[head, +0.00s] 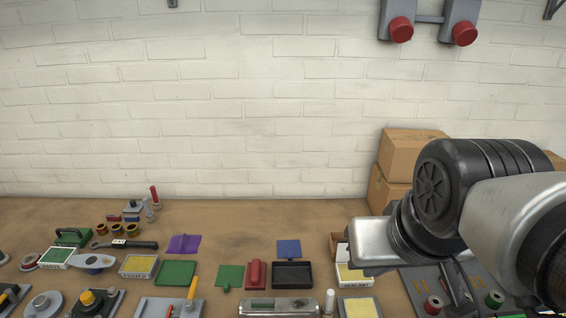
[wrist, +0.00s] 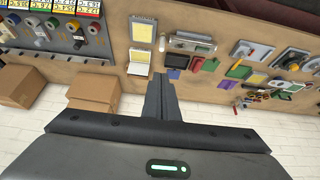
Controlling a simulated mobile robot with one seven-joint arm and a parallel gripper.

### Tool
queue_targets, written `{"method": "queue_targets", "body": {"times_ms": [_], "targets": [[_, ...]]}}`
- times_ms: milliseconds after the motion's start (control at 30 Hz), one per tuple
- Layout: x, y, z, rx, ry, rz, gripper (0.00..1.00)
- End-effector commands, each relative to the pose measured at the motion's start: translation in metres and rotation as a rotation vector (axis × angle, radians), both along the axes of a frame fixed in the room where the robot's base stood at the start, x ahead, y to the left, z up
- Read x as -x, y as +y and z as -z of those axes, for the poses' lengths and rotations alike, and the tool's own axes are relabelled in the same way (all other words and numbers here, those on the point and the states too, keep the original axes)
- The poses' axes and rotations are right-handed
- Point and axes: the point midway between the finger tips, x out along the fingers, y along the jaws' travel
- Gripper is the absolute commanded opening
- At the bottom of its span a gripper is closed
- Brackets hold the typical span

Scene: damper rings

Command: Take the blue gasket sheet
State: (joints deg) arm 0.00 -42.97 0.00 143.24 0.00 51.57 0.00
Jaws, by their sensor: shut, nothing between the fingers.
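The blue gasket sheet (head: 289,248) lies flat on the workbench, just behind a black tray (head: 292,275). In the wrist view, a small patch of blue (wrist: 173,74), probably the sheet, shows just beyond my fingertips. My gripper (wrist: 162,78) has its fingers together with nothing between them. It appears raised above the bench and apart from the sheet. In the head view my arm is at the right, and I cannot make out the fingertips there.
A green sheet (head: 230,277) and a red block (head: 255,273) lie left of the tray. A purple sheet (head: 184,243) lies farther left. Cardboard boxes (head: 412,152) stand at the back right. Bare bench lies behind the blue sheet, before the brick wall.

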Motion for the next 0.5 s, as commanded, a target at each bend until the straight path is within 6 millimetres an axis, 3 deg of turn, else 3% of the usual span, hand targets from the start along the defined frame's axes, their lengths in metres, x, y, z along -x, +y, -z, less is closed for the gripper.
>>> {"method": "queue_targets", "body": {"times_ms": [467, 500], "targets": [[0.0000, 0.0000, 0.0000, 0.000, 0.000, 0.000, 0.00], [-0.0001, 0.0001, 0.0000, 0.000, 0.000, 0.000, 0.07]]}}
